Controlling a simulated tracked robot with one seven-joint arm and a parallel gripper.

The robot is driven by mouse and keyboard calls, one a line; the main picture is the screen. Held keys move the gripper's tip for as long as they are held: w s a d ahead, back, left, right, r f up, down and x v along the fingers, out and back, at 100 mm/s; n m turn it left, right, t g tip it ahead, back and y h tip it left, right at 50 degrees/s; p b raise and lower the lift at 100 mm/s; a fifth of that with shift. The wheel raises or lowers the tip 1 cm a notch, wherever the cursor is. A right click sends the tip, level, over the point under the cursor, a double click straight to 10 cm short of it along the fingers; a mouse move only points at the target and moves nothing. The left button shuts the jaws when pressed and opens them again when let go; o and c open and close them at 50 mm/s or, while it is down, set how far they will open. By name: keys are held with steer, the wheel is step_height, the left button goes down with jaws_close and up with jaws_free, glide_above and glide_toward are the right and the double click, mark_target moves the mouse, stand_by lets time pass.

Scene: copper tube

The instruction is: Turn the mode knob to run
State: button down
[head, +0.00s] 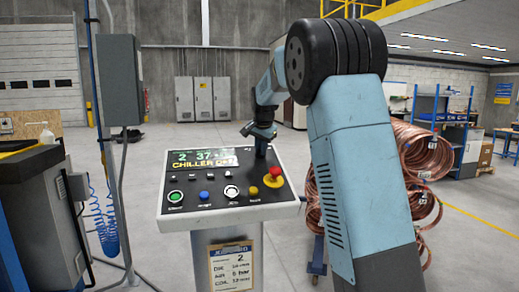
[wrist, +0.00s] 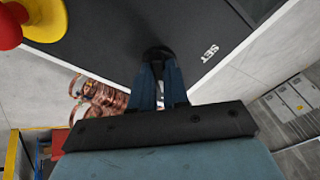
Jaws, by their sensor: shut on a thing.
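The control panel (head: 215,207) is a tilted dark plate with a white rim on a pedestal. My gripper (head: 261,150) reaches down to its upper right part. In the wrist view my gripper's two blue fingers (wrist: 160,72) are shut on a black knob (wrist: 157,52), mostly hidden by the fingers. I take it for the mode knob; its pointer direction cannot be seen. A white "SET" label (wrist: 210,53) is printed to its right in the wrist view. The display (head: 205,158) shows yellow "CHILLER" text, its last word partly unclear.
A red emergency button on a yellow base (head: 273,177) sits close to my gripper. Copper coils (head: 425,160) stand to the right, a grey box (head: 120,80) on the left.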

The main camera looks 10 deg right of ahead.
steer(key=shift+f, duration=0.15)
steer(key=c, duration=1.1)
jaws_free()
steer(key=shift+r, duration=0.2)
steer(key=v, duration=1.3)
steer(key=shift+s+r, duration=0.1)
steer(key=shift+r, duration=0.15)
